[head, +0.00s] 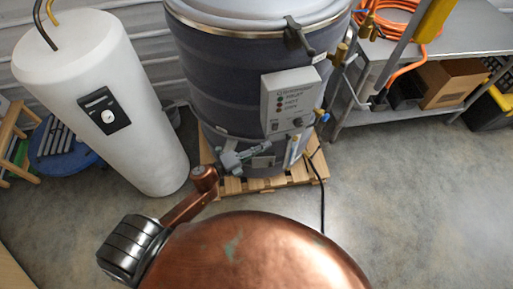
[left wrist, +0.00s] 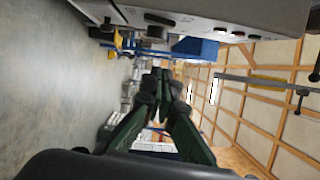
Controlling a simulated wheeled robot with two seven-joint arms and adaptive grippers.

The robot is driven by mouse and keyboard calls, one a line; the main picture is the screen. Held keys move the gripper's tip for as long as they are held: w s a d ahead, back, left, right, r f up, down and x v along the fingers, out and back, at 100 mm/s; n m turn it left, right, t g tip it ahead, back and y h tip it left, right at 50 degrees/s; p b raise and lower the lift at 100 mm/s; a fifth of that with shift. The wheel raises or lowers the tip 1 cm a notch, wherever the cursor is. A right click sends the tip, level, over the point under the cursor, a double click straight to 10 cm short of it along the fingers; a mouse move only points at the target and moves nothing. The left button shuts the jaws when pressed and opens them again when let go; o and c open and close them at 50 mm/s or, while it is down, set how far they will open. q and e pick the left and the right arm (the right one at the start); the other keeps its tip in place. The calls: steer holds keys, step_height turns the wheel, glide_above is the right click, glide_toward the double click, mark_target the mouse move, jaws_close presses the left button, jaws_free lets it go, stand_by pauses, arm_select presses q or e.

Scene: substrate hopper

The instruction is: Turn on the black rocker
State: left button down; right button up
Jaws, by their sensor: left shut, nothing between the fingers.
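A pale grey control box (head: 291,98) is fixed to the front of a large dark drum (head: 222,85). Its face has a column of small lights with labels, a dark rocker (head: 275,125) low on the left and a round knob (head: 297,122) to the right. My left gripper (head: 264,148) is shut and empty, below the box and apart from it. The rocker's position is too small to tell. My right gripper is not in view.
The drum stands on a wooden pallet (head: 232,186), with a black cable (head: 322,200) on the floor. A white cylindrical tank (head: 110,150) stands left. A metal bench (head: 470,42) with an orange hose (head: 395,22) stands right. Brass valves and pipes flank the drum's right side.

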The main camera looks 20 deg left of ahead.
mark_target(275, 127)
arm_select(q)
steer(key=shift+w+r, duration=0.15)
steer(key=shift+w, duration=1.55)
steer(key=shift+w+r, duration=0.1)
steer(key=shift+w, duration=1.6)
